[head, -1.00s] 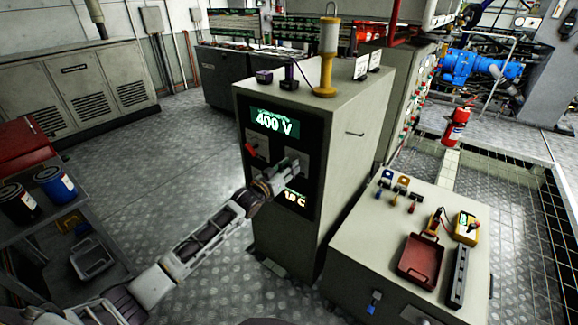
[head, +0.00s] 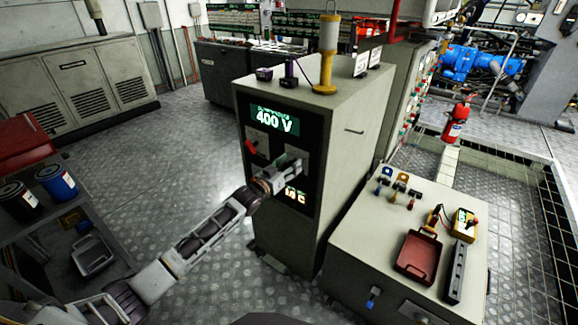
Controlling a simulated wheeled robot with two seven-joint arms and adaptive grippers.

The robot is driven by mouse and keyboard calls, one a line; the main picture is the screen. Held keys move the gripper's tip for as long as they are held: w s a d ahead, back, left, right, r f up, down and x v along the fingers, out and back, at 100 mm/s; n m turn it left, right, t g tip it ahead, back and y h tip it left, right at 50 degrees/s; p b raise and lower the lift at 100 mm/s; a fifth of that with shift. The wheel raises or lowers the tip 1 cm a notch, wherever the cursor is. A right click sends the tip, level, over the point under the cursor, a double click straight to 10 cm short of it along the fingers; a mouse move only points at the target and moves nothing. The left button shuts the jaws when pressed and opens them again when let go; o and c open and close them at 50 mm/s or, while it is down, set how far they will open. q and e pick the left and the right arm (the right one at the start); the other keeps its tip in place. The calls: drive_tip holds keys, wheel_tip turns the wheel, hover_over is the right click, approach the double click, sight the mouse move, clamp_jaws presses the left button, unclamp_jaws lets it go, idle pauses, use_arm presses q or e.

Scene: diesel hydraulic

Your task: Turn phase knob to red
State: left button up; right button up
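A grey cabinet (head: 352,165) with a dark front panel stands in the middle of the head view. Its upper green display (head: 274,121) reads 400 V. A red handle or knob (head: 251,146) sits on a grey plate below the display, at the left. My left gripper (head: 290,166) is at the second grey plate (head: 296,146), to the right of the red one. The gripper covers whatever control is on that plate. I cannot tell whether its fingers are open or shut, or touching a knob. A lower lit display (head: 297,195) is partly covered by my gripper. My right gripper is not in view.
A lower box (head: 372,225) at the right carries a red tray (head: 417,254), a yellow meter (head: 465,225) and small levers. Open metal floor (head: 170,150) lies to the left.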

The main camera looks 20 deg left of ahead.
use_arm(q)
drive_tip(key=shift+v, duration=1.4)
drive_tip(key=v, duration=0.9)
drive_tip(key=shift+s, duration=0.1)
idle(0.4)
